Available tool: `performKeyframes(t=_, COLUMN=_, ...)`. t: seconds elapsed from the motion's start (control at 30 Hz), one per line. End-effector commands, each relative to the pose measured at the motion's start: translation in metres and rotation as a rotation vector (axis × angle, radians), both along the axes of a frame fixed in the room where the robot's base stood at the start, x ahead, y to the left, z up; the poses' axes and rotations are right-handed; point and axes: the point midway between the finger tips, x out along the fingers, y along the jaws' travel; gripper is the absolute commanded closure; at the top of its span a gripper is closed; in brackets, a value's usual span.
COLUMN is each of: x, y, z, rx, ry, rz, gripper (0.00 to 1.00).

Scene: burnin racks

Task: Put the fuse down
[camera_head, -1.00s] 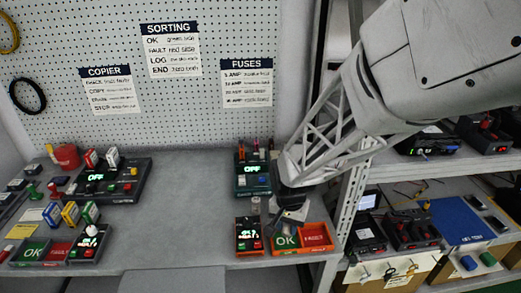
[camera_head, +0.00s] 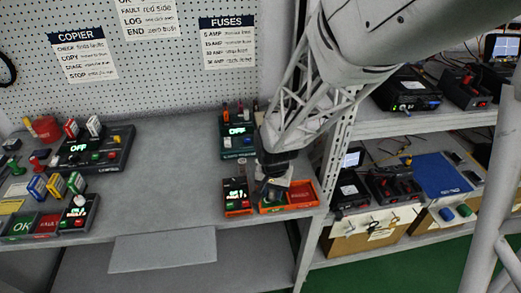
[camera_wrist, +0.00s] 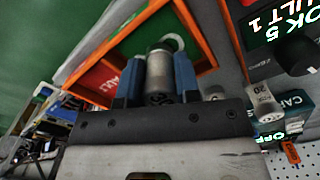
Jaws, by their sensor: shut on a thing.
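My gripper (camera_wrist: 158,80) has its blue fingers closed on a silver, cylindrical fuse (camera_wrist: 159,68) in the wrist view. Behind the fuse is the orange-rimmed tray (camera_wrist: 195,22), with a red FAULT compartment (camera_wrist: 108,76) to the left. A pale ring shape shows just beyond the fuse; I cannot tell what it is. In the head view my gripper (camera_head: 273,190) is over the left part of the orange tray (camera_head: 318,198) and hides its OK label. The held fuse is hidden there. Whether it touches the tray floor I cannot tell.
A small counter box (camera_head: 237,197) with a green display stands left of the tray. A green-edged unit reading OFF (camera_head: 238,140) is behind. A fuse marked 20 (camera_wrist: 262,103) stands near my gripper. The shelf post (camera_head: 325,160) is close on the right; the middle bench is clear.

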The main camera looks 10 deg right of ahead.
Motion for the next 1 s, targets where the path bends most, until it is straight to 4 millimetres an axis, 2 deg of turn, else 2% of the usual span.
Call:
performKeyframes(t=0.33, x=0.000, y=0.000, z=-0.003, rx=0.000, ry=0.000, rz=0.000, gripper=0.97)
performKeyframes(t=0.37, x=0.000, y=0.000, z=-0.003, rx=0.000, ry=-0.001, rz=0.000, gripper=0.68)
performKeyframes(t=0.43, x=0.000, y=0.000, z=-0.003, rx=0.000, ry=-0.001, rz=0.000, gripper=0.59)
performKeyframes(t=0.77, x=0.000, y=0.000, z=-0.002, rx=0.000, ry=-0.001, rz=0.000, gripper=0.59)
performKeyframes(t=1.0, x=0.001, y=0.000, z=0.011, rx=0.000, ry=-0.004, rz=0.000, gripper=0.59)
